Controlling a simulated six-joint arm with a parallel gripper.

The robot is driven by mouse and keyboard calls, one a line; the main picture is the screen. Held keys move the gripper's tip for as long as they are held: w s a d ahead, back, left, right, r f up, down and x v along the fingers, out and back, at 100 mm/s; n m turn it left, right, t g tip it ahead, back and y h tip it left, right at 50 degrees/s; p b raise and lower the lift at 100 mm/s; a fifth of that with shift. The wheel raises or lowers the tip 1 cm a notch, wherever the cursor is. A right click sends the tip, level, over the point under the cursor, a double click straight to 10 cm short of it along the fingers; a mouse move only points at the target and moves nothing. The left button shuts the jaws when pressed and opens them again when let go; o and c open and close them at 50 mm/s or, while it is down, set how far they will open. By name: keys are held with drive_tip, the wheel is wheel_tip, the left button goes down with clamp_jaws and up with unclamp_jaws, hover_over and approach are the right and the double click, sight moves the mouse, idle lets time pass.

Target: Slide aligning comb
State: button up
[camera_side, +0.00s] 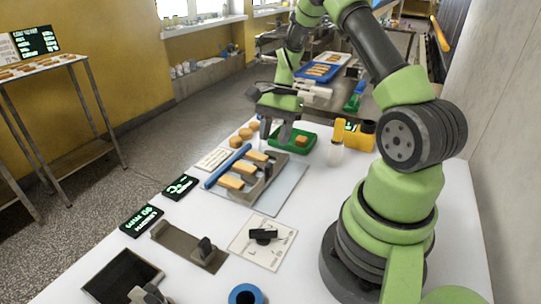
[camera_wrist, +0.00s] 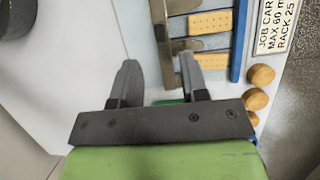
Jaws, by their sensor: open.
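A grey-brown comb-like piece (camera_side: 264,184) lies on a pale plate (camera_side: 284,193) in the side view, its teeth between several orange bars (camera_side: 230,182). A blue rod (camera_side: 228,166) runs along the bars' other ends. The wrist view shows part of the comb (camera_wrist: 182,43), two dotted orange bars (camera_wrist: 210,22) and the blue rod (camera_wrist: 239,40). My gripper (camera_side: 274,136) is open and empty, beyond the comb's far end. In the wrist view its fingers (camera_wrist: 158,76) are apart, the right one close to the comb in the picture. Contact cannot be told.
A green tray (camera_side: 311,136) with an orange piece stands beside my gripper. Round orange-brown pieces (camera_side: 246,133) lie to its left.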

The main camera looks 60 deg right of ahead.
sight(269, 164)
drive_tip(key=x, duration=0.7)
drive_tip(key=shift+r, duration=0.1)
clamp_jaws()
